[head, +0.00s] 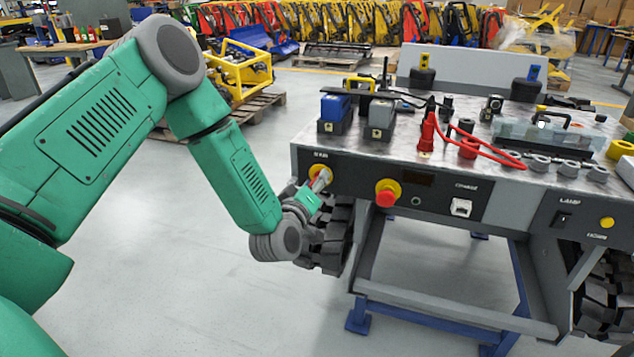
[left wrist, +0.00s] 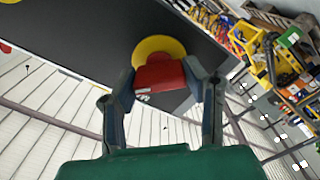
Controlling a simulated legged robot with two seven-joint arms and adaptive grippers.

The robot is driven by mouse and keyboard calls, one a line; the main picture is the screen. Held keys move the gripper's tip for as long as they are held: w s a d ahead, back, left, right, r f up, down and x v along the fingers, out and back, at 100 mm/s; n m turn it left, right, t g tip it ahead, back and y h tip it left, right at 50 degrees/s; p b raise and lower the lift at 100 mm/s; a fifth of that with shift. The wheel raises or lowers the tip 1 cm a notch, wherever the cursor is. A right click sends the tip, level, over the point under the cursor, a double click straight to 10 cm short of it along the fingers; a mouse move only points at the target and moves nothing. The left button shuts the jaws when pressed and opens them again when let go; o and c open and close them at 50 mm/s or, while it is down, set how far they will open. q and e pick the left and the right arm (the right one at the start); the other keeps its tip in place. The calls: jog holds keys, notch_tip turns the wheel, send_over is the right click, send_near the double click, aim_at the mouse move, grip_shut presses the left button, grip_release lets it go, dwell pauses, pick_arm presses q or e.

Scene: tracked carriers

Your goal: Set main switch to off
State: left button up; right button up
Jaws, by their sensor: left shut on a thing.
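The main switch (head: 318,174) sits at the left end of the carrier's dark front panel, under a label that seems to read MAIN. In the left wrist view it is a red handle (left wrist: 160,75) on a round yellow plate (left wrist: 158,46). My left gripper (head: 317,184) is at the switch, with one finger on each side of the red handle, shut on it. The gripper's fingers (left wrist: 166,85) frame the handle in the left wrist view. In the head view the gripper partly covers the switch, so its setting is hard to read. My right gripper is not in view.
A red emergency button (head: 386,193) on a yellow base lies to the right on the panel. Further right are a charge socket (head: 461,207) and a yellow button (head: 607,222). Open floor lies left of the carrier.

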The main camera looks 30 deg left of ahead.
pick_arm(q)
jog(key=n, duration=0.4)
jog(key=shift+a+n+b, duration=0.3)
jog(key=shift+a+n, duration=0.05)
jog(key=shift+n, duration=0.05)
jog(key=shift+f+n+b, duration=0.1)
jog(key=shift+n+b, duration=0.5)
jog(key=shift+n, duration=1.4)
jog(key=shift+f, duration=0.1)
jog(key=o, duration=1.1)
jog(key=shift+s, duration=0.1)
jog(key=shift+c, duration=0.2)
jog(key=shift+o, duration=0.4)
jog(key=shift+a, duration=0.1)
